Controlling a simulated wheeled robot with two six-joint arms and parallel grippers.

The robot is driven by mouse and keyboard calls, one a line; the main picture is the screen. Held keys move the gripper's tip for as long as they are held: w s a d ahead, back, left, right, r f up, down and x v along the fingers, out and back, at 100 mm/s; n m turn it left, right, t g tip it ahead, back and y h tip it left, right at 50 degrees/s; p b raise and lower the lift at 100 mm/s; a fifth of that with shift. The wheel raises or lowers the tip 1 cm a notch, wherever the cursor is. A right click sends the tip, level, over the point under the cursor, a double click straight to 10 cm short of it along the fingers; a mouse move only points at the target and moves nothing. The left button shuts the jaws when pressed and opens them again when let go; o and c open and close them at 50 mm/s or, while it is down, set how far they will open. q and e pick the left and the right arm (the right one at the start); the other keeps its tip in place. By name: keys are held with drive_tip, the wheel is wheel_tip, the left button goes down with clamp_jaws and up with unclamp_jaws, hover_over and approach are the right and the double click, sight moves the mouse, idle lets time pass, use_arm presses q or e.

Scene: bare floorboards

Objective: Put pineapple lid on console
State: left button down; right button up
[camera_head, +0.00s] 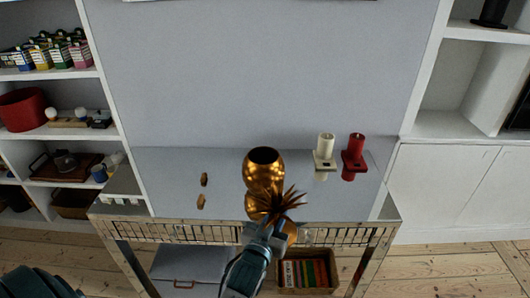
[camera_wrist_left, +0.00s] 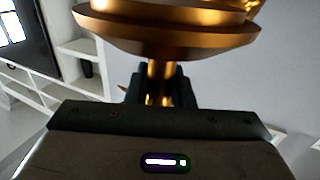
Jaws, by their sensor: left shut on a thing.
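The gold pineapple jar (camera_head: 262,161) stands upright with a dark open top on the glossy console (camera_head: 225,168), which mirrors it below. The gold pineapple lid with spiky leaves (camera_head: 278,200) is in front of the jar, over the console's front edge. My left gripper (camera_head: 271,224) is shut on the lid. In the left wrist view, the lid's wide gold rim (camera_wrist_left: 170,38) fills the top, and its narrow stem sits between the fingers (camera_wrist_left: 160,88). I cannot tell the lid's exact height above the console. My right gripper is not in view.
A white candle (camera_head: 326,147) and a red candle (camera_head: 355,148) stand on holders at the console's right. A crate of books (camera_head: 305,272) is below. Shelves flank the console; its top between has free room.

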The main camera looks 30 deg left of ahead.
use_arm(q)
drive_tip(key=w+a+r+n+g+y+p, duration=0.2)
drive_tip(key=w+a+r+n+y+p, duration=0.1)
drive_tip(key=w+a+r+y, duration=0.3)
drive_tip(key=w+a+r+n, duration=0.1)
drive_tip(key=w+a+r, duration=0.1)
drive_tip(key=w+a, duration=0.2)
drive_tip(key=shift+w+a+r+n+y, duration=0.3)
drive_tip(key=shift+w+a+r+y, duration=0.1)
drive_tip(key=shift+w, duration=0.25)
